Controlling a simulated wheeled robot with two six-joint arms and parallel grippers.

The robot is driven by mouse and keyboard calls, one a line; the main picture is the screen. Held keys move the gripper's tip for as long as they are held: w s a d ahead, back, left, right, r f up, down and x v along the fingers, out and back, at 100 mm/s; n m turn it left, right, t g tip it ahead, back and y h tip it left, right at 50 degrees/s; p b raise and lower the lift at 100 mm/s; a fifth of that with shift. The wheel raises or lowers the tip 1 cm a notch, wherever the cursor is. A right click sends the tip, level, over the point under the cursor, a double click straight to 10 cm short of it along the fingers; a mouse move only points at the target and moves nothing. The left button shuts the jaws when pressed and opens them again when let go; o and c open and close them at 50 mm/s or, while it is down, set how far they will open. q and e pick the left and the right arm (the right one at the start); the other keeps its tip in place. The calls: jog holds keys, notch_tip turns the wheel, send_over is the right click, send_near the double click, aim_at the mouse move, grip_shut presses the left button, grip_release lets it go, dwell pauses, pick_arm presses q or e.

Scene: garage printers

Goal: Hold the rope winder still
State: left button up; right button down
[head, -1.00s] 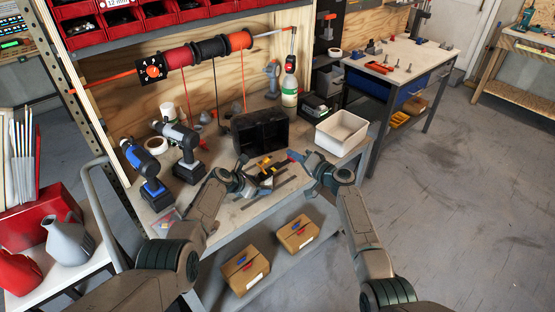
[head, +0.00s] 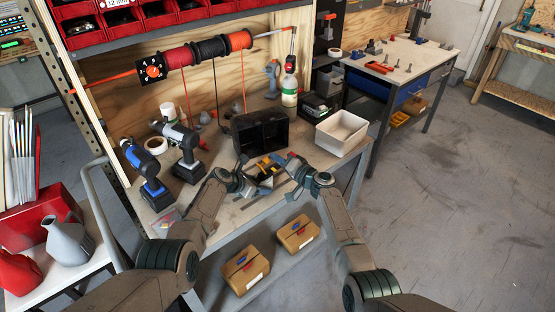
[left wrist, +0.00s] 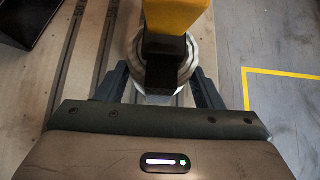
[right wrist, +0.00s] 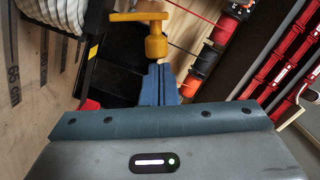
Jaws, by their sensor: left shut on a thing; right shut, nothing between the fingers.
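The rope winder (head: 264,166) stands on the workbench, with yellow and black parts. In the left wrist view its yellow part (left wrist: 175,15) rises over a round, pale coil of rope (left wrist: 189,70). My left gripper (head: 254,186) is shut on the winder, with one finger on each side of it in the left wrist view. My right gripper (head: 292,170) is shut and empty on the winder's right. In the right wrist view its closed fingertips (right wrist: 158,68) are just short of a yellow crank-like part (right wrist: 155,45); I cannot tell whether they touch.
A black open bin (head: 262,130) stands right behind the winder, and a white tray (head: 342,132) to the right. Two drills (head: 180,140) stand on the left. Spools (head: 205,47) hang on a rod above the bench. The bench front edge is close.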

jog(key=shift+s+a+r+n, duration=0.1)
jog(key=shift+s+a+n, duration=0.25)
jog(key=shift+n, duration=0.35)
jog(key=s+a+n+h, duration=0.1)
jog(key=s+a+n, duration=0.2)
jog(key=a+n, duration=0.2)
jog(key=shift+s+a+f+n, duration=0.2)
jog(key=shift+s+f+n, duration=0.2)
jog(key=shift+n, duration=0.7)
jog(key=shift+r, duration=0.1)
dwell(0.4)
